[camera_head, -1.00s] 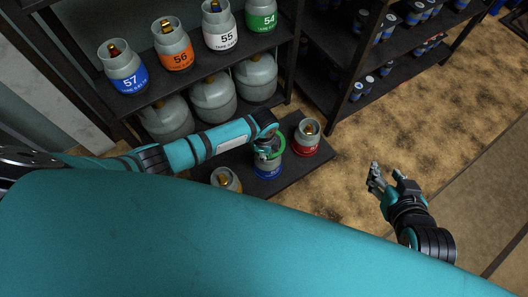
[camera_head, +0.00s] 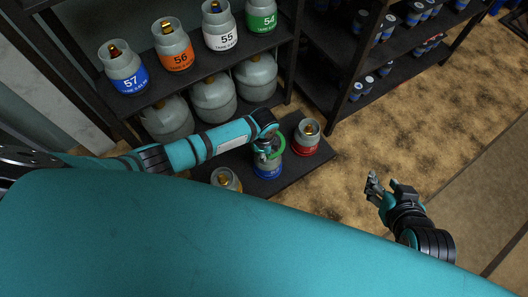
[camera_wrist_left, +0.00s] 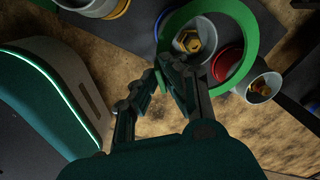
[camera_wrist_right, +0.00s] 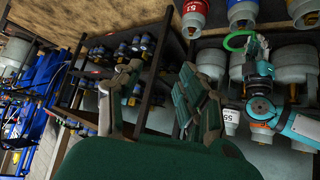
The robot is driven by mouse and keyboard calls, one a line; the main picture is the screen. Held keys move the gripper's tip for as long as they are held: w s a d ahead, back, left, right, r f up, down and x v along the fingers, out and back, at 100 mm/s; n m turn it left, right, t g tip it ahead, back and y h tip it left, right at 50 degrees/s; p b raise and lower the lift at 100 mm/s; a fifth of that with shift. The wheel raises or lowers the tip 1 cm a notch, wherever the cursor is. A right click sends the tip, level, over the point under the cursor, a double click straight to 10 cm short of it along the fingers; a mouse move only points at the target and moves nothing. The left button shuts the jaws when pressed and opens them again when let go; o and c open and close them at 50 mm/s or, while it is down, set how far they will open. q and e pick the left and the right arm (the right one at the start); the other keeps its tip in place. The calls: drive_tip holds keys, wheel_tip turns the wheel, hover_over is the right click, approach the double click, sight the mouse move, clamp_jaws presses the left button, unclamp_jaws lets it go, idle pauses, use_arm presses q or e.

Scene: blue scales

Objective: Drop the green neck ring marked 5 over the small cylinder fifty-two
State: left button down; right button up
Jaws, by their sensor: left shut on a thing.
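The green neck ring (camera_head: 281,148) is held in my left gripper (camera_head: 267,153), above a small blue-banded cylinder (camera_head: 267,171) on the low shelf. In the left wrist view the ring (camera_wrist_left: 247,35) is clamped at its edge between the fingertips (camera_wrist_left: 165,72), and a brass valve (camera_wrist_left: 188,40) shows through its opening. The right wrist view shows the ring (camera_wrist_right: 228,42) tilted and apart from the blue-banded cylinder (camera_wrist_right: 242,14). I cannot read that cylinder's number or the ring's mark. My right gripper (camera_head: 384,184) is open and empty over the floor.
A red-banded cylinder (camera_head: 306,138) stands right of the blue one, and a yellow-banded one (camera_wrist_right: 304,12) on its other side. Larger cylinders, such as orange 56 (camera_head: 175,50), fill the rack behind. My left forearm crosses in front. Floor (camera_head: 345,190) right of the low shelf is clear.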

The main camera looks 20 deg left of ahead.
drive_tip(key=shift+s+d+f, duration=0.1)
drive_tip(key=shift+s+f, duration=0.1)
drive_tip(key=shift+s, duration=0.1)
use_arm(q)
drive_tip(key=shift+f, duration=0.3)
use_arm(e)
drive_tip(key=shift+w+a+r+t, duration=0.15)
drive_tip(key=shift+w+r+t, duration=0.1)
drive_tip(key=shift+w+r, duration=0.25)
drive_tip(key=shift+w+a+r+t, duration=0.15)
drive_tip(key=shift+w+r+t, duration=0.15)
drive_tip(key=shift+w, duration=0.3)
use_arm(q)
drive_tip(key=shift+f+b, duration=0.15)
drive_tip(key=shift+b, duration=0.15)
use_arm(e)
drive_tip(key=shift+w+a+r, duration=0.1)
drive_tip(key=shift+w+r, duration=0.05)
drive_tip(key=shift+w, duration=0.05)
use_arm(q)
drive_tip(key=shift+f, duration=0.1)
use_arm(e)
drive_tip(key=shift+w+a+r+t, duration=0.1)
drive_tip(key=shift+w+t, duration=0.05)
drive_tip(key=shift+t, duration=0.1)
